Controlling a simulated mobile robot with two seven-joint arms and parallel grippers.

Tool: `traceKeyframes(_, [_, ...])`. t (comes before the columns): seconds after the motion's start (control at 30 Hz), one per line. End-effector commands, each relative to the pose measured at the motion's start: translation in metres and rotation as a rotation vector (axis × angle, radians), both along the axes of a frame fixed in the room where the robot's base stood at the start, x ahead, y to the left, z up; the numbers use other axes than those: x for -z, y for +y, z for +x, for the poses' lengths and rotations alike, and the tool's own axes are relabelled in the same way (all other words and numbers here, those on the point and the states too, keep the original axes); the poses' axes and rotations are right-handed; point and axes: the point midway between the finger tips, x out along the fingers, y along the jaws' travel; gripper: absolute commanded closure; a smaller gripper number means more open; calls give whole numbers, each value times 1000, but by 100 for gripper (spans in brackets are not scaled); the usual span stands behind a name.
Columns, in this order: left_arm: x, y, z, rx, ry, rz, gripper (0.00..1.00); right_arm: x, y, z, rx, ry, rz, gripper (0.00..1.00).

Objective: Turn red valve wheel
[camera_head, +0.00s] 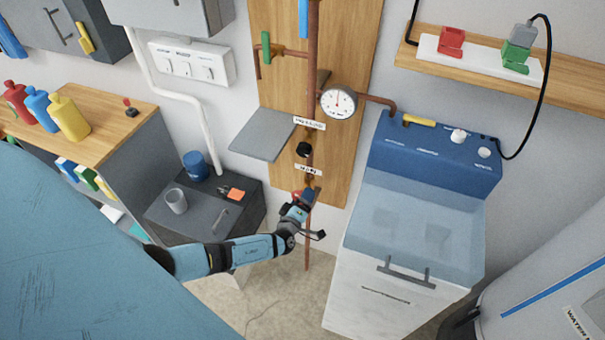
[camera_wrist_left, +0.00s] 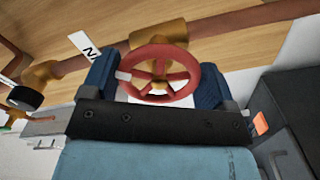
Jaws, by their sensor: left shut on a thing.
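In the head view my left gripper (camera_head: 301,200) is at the lower part of the vertical copper pipe (camera_head: 312,95), below a small white label (camera_head: 308,170). It hides most of the wheel there. My right gripper is not in view.
A pressure gauge (camera_head: 338,101) and a black knob (camera_head: 303,150) are above the gripper on the wooden board (camera_head: 345,40). A grey shelf plate (camera_head: 263,134) juts out to the left. A blue and white washing unit (camera_head: 385,270) stands close on the right. A dark cabinet (camera_head: 165,208) is at left.

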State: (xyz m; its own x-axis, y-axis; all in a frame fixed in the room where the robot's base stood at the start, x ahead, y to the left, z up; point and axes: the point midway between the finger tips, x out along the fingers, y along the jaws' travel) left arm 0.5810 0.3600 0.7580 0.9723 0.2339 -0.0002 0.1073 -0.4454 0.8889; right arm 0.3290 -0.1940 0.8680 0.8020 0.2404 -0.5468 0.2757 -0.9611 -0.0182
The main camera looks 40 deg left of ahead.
Motion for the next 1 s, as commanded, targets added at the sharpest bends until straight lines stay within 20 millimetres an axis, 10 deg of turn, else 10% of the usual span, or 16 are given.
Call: traceKeyframes(1.0, [2, 2, 0, -2, 174, 714, 43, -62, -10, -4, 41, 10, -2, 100])
